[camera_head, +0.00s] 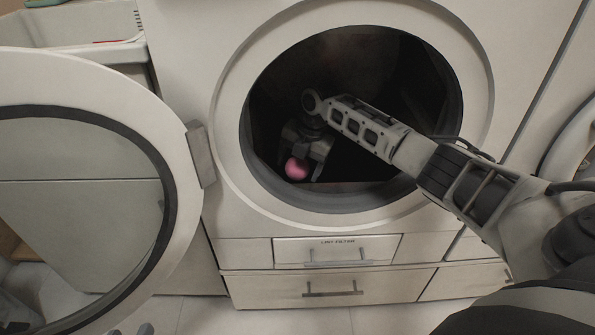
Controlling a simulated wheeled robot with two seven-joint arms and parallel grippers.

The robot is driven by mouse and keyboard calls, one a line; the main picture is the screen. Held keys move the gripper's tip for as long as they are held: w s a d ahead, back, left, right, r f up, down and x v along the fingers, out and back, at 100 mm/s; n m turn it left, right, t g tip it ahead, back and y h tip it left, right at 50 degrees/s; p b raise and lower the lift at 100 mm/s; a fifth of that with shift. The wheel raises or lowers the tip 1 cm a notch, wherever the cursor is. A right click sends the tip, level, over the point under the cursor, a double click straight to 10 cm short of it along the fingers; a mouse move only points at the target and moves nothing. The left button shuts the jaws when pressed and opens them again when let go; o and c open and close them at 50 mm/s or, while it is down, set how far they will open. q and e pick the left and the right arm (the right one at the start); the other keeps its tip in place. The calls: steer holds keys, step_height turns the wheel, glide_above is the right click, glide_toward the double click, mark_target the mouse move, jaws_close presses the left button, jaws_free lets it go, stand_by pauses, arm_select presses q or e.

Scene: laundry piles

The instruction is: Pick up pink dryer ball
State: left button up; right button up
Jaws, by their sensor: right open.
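The pink dryer ball (297,169) lies low inside the dark dryer drum (375,75), near the front left of the opening. My right arm reaches in from the right through the round door opening. My right gripper (303,173) points down over the ball and is open, with its fingers on either side of the ball. I cannot tell whether the fingers touch it.
The round dryer door (185,215) stands open on the left. The opening's rim (478,85) surrounds my right arm. Below are the lint filter drawer (337,250) and a lower drawer (333,289). A white basket (75,42) stands at the upper left.

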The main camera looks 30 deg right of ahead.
steer(key=shift+r, duration=0.1)
steer(key=c, duration=1.1)
steer(key=shift+o, duration=0.2)
